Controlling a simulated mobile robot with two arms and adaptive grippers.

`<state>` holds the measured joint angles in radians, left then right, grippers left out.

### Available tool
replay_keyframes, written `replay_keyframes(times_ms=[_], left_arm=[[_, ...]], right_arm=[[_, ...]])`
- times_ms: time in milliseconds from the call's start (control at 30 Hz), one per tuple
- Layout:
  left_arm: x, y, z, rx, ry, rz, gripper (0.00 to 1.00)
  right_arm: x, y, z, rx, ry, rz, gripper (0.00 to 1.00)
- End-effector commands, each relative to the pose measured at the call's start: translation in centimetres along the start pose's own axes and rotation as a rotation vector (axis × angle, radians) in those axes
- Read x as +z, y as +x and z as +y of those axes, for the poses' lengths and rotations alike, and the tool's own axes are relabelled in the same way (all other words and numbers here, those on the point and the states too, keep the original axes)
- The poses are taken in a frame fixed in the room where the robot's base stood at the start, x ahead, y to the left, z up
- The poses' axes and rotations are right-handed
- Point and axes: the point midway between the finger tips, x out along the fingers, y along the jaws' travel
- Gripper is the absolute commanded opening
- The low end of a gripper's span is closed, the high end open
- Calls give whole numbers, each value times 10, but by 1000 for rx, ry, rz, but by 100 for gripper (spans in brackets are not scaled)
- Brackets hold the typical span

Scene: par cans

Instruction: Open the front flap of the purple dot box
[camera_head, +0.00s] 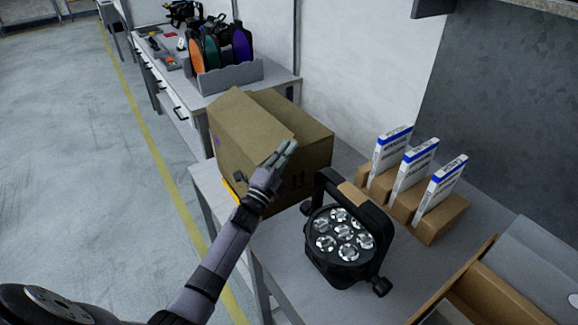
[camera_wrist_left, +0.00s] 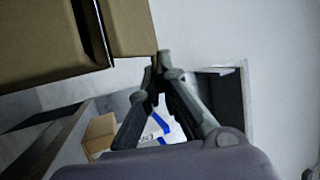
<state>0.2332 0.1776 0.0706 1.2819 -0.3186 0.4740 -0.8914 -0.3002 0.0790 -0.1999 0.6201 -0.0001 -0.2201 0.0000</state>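My left gripper (camera_head: 286,148) is at the flap's right corner, fingers narrow and tips together. In the left wrist view its tips (camera_wrist_left: 157,70) lie just beyond the cardboard edge; I cannot tell whether they touch it. Nothing shows between them. My right gripper is not in view.
A black par can light (camera_head: 342,238) stands right of the box, close to my left forearm. An open carton (camera_head: 490,290) is at lower right. A grey bin (camera_head: 228,78) stands on the far bench.

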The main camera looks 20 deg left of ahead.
Motion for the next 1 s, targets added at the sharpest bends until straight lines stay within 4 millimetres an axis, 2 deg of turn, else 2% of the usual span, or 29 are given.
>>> replay_keyframes(times_ms=[33,133,567,600,867,1000], left_arm=[[0,-2,4,-24,-12,0,0],[1,-2,-1,-57,-25,-1,0],[0,-1,-8,-77,-35,0,0],[0,-1,-8,-77,-34,0,5],[0,-1,-8,-77,-33,0,23],[0,0,-8,-77,-32,0,23]], right_arm=[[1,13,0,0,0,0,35],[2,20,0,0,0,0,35],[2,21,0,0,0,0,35],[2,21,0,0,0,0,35],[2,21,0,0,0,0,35],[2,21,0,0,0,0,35]])
